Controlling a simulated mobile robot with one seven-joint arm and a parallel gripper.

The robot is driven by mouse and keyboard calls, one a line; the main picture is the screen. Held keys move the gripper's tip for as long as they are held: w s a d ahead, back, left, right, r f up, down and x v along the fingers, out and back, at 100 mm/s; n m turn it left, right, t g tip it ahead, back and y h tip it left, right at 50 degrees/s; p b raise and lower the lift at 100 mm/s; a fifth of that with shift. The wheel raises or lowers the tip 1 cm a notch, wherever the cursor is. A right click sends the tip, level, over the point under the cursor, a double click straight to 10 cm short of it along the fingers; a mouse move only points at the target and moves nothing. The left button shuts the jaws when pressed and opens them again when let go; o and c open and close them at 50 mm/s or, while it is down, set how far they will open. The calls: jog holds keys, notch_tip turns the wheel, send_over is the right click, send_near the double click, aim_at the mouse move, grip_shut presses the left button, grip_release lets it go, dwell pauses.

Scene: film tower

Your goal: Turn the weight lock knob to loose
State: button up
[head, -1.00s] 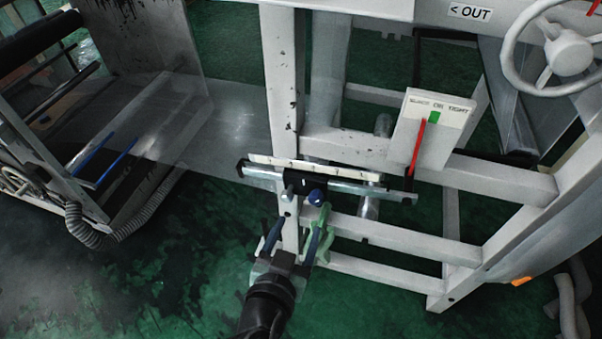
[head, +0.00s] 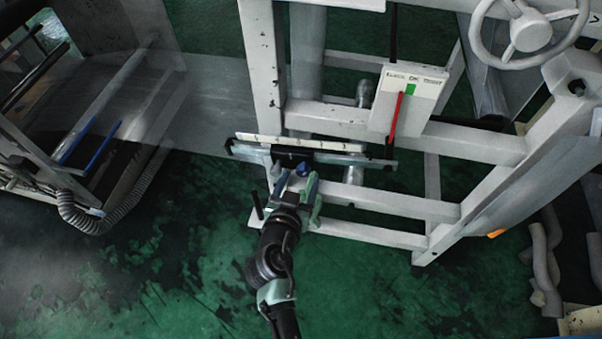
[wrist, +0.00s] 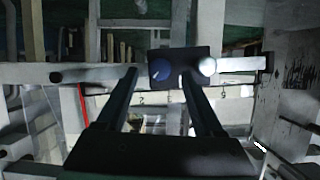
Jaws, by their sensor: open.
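The blue round knob (head: 303,169) sits on the front of a dark sliding block (wrist: 184,55) on a horizontal metal bar. In the wrist view the knob (wrist: 161,69) lies between my two fingertips. My gripper (head: 296,182) is open, one finger on each side of the knob as seen from the wrist. I cannot tell whether the fingers touch it. A pale round end (wrist: 207,66) stands just right of the knob in the wrist view, beyond the right finger. The knob's marking is too small to read.
A scale strip (head: 300,142) runs above the bar (head: 376,161). A white panel (head: 424,87) with a red pointer (head: 396,113) and green mark stands right of it. White frame beams (head: 395,204) surround the block. A handwheel (head: 529,32) is at upper right. Green floor in front is open.

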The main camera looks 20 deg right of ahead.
aim_at(304, 169)
jog(key=shift+x, duration=1.25)
grip_shut()
